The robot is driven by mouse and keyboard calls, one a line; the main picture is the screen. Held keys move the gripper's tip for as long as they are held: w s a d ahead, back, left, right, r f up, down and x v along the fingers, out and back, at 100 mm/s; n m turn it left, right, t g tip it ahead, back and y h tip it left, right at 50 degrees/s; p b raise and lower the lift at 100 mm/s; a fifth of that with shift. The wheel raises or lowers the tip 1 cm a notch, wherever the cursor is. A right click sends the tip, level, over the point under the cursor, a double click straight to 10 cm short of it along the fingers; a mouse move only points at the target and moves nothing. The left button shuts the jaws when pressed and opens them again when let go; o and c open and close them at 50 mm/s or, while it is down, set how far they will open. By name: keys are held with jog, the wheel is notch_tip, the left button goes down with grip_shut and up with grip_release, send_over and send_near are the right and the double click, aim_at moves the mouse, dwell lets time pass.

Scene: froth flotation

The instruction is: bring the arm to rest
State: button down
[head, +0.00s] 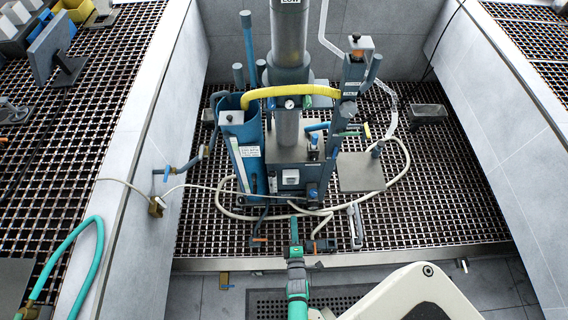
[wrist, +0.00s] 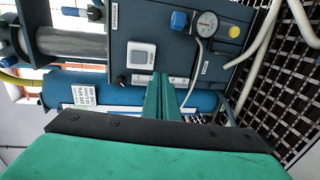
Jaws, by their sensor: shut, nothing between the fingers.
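My gripper (wrist: 162,98) shows in the wrist view with its two green fingers together and nothing between them. Behind the fingertips is the grey-blue control panel (wrist: 185,25) of the flotation machine, with a white switch, a round gauge (wrist: 207,24) and blue and yellow knobs. I cannot tell from this view how far the fingertips are from the panel. In the head view the flotation machine (head: 290,150) stands in the middle of the bay. My green and black arm end (head: 295,262) reaches toward its base from below.
A yellow hose (head: 290,91) arches across the machine. Pale hoses (head: 405,165) loop over the grating (head: 450,200). A grey plate (head: 361,172) lies to the right. Light grey walls (head: 500,130) flank the bay.

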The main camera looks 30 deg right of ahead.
jog(key=s+a+r+m+t+y, duration=0.1)
jog(key=s+a+r+m+y, duration=0.1)
jog(key=s+a+r, duration=0.5)
jog(key=s+a+r+m+y, duration=0.2)
jog(key=a+r+m, duration=0.15)
jog(key=a, duration=0.45)
jog(key=s+a+r+m+y, duration=0.1)
jog(key=s+a+r+m, duration=0.1)
jog(key=r, duration=0.5)
jog(key=s+a+r+m+y, duration=0.2)
jog(key=s+a+r, duration=0.1)
jog(key=r, duration=0.5)
jog(key=s+a+r+m+y, duration=0.1)
jog(key=s+a+r+m, duration=0.1)
jog(key=r, duration=0.6)
jog(key=s+a, duration=0.1)
jog(key=a, duration=0.1)
jog(key=shift+s+a+r+t+y, duration=0.2)
jog(key=shift+s+a+t+y, duration=0.1)
jog(key=shift+a, duration=0.1)
